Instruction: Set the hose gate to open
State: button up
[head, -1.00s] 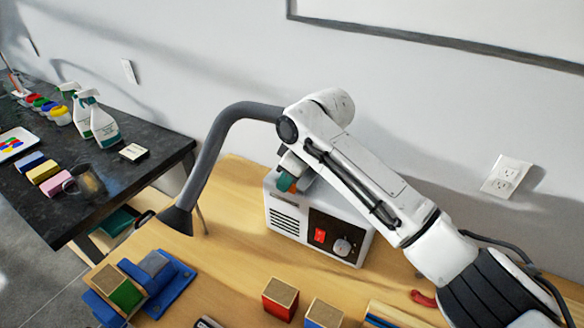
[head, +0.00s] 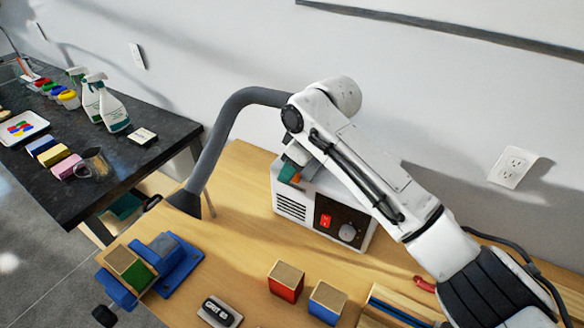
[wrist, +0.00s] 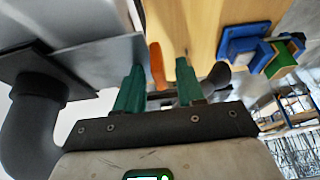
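A grey fume extractor box (head: 293,208) with a red switch (head: 326,220) and a dial (head: 347,232) stands on the wooden bench. A thick grey hose (head: 222,135) arches beside it; it also shows in the wrist view (wrist: 35,125). A small orange lever (head: 296,178), seemingly the hose gate's handle, is at the box's top; in the wrist view the lever (wrist: 156,65) stands between my green fingertips. My gripper (wrist: 158,80) is open around it, with gaps visible on both sides. My arm hides the hose's connection and most of the gate.
A black table (head: 90,185) with bottles and jars is at left. The wall is close behind.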

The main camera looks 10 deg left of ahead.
jog(key=b+v, duration=0.1)
jog(key=v, duration=0.9)
jog(key=shift+r+b, duration=0.2)
jog(key=shift+b, duration=0.1)
